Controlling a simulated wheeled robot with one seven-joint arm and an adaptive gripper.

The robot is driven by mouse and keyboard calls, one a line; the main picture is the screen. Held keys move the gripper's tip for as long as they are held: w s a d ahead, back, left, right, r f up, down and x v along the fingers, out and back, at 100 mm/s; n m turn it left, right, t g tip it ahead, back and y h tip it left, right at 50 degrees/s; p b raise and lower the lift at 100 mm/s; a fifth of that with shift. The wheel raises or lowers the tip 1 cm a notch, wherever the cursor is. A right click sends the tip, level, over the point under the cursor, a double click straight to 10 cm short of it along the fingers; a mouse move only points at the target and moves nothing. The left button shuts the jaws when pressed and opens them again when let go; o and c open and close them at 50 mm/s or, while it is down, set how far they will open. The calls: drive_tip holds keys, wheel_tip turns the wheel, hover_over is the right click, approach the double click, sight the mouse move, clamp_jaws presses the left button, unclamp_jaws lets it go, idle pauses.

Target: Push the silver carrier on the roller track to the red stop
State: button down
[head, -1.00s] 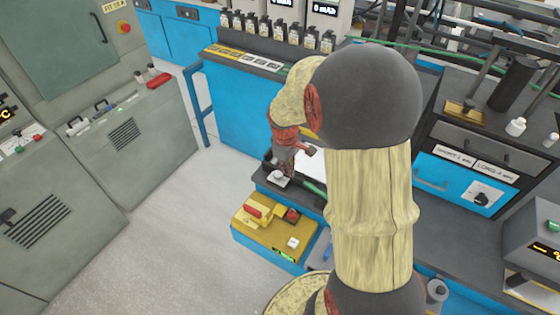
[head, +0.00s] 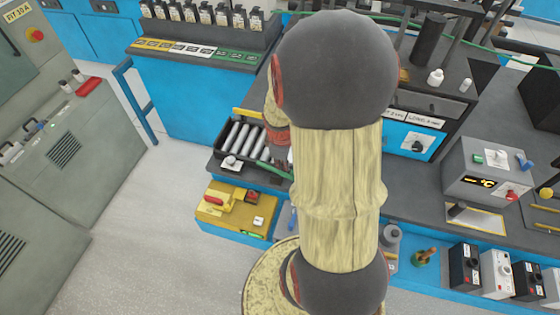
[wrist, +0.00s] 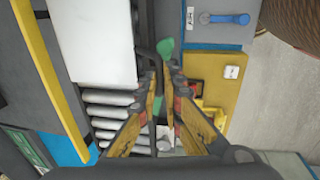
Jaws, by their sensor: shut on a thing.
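The roller track (head: 240,137) has grey rollers in a dark frame; its right part is behind my arm in the head view. Its rollers (wrist: 108,113) also show in the wrist view. A pale, flat-topped block (wrist: 88,40), apparently the silver carrier, sits over the rollers at upper left there. My gripper (wrist: 163,75) has its yellow fingers close together beside the block's right side, shut on a green-ended part (wrist: 165,47). The exact contact is hard to make out. In the head view my fingers are hidden behind the arm. I cannot make out the red stop.
A yellow box (head: 228,208) with a red lever stands in front of the track; it also shows in the wrist view (wrist: 212,85). A yellow rail (wrist: 55,75) runs along the track's other side. A grey unit (head: 490,170) stands at right. The floor at left is clear.

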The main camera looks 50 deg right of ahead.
drive_tip(key=shift+s, duration=0.15)
drive_tip(key=c, duration=2.1)
unclamp_jaws()
drive_tip(key=shift+s+d, duration=0.1)
drive_tip(key=shift+s, duration=0.05)
drive_tip(key=shift+c, duration=0.2)
drive_tip(key=shift+o, duration=1.1)
wheel_tip(320, 180, up, 12)
drive_tip(key=a, duration=0.2)
drive_tip(key=shift+s, duration=0.25)
drive_tip(key=shift+f, duration=0.15)
